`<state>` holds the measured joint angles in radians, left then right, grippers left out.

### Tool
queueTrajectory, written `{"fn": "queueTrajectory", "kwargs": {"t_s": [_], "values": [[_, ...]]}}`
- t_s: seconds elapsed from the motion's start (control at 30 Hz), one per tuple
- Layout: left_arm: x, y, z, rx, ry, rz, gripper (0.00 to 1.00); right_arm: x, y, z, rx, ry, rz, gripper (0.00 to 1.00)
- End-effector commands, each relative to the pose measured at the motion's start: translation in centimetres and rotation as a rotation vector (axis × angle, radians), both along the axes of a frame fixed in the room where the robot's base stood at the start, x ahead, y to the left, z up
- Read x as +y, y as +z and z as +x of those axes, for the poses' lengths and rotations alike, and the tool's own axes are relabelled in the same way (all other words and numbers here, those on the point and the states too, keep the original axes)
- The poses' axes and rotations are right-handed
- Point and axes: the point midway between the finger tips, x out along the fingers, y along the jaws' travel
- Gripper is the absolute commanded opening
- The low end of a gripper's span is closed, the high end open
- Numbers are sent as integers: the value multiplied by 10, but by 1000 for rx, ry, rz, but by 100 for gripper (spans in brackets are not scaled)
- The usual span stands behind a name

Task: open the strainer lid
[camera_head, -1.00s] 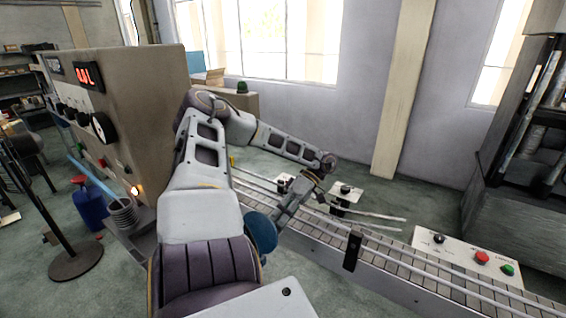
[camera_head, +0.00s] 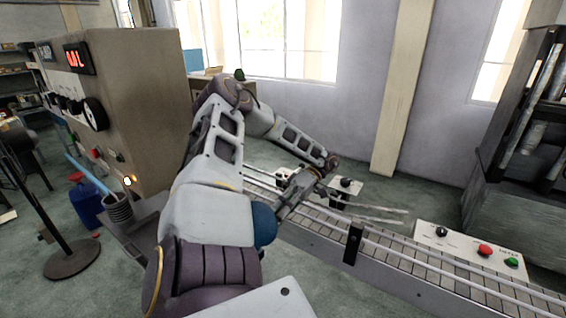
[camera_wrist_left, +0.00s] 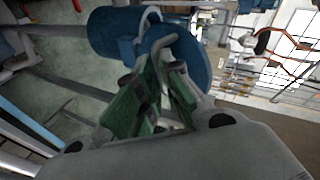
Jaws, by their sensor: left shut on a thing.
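A blue round lid (camera_head: 264,224) shows in the head view beside my left upper arm, which hides part of it. In the left wrist view, the blue disc (camera_wrist_left: 198,62) carries a grey bent handle (camera_wrist_left: 168,44). It is beside a blue cylindrical body (camera_wrist_left: 112,32); I cannot tell whether there is a gap between them. My left gripper (camera_head: 283,212) reaches down-left to the lid. In the wrist view, its green-padded fingers (camera_wrist_left: 157,75) are shut on the handle. The fingers hide part of the grip. My right gripper is in neither view.
A conveyor (camera_head: 400,262) with side rails runs to the lower right behind the left arm. A control box (camera_head: 460,246) with red and green buttons stands beside it. A beige cabinet (camera_head: 150,90) with dials is at left.

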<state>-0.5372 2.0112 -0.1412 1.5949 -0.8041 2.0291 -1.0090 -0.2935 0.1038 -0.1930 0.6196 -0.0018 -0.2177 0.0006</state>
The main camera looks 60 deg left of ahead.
Motion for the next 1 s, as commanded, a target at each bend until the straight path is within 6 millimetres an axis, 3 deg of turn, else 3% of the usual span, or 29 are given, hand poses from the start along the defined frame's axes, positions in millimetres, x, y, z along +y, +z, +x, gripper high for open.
{"fn": "queueTrajectory", "kwargs": {"t_s": [0.03, 0.53, 0.57, 0.7, 1.0], "values": [[-2, -19, -13, 22, 6, -4, 0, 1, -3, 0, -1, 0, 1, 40], [-3, -19, -12, 24, 6, -8, 0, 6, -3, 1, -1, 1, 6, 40], [-3, -19, -12, 24, 6, -8, 12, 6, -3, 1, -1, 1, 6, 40], [-3, -19, -12, 24, 6, -8, 30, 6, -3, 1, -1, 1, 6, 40], [-2, -18, -12, 23, 7, -8, 36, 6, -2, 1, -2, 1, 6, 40]]}}
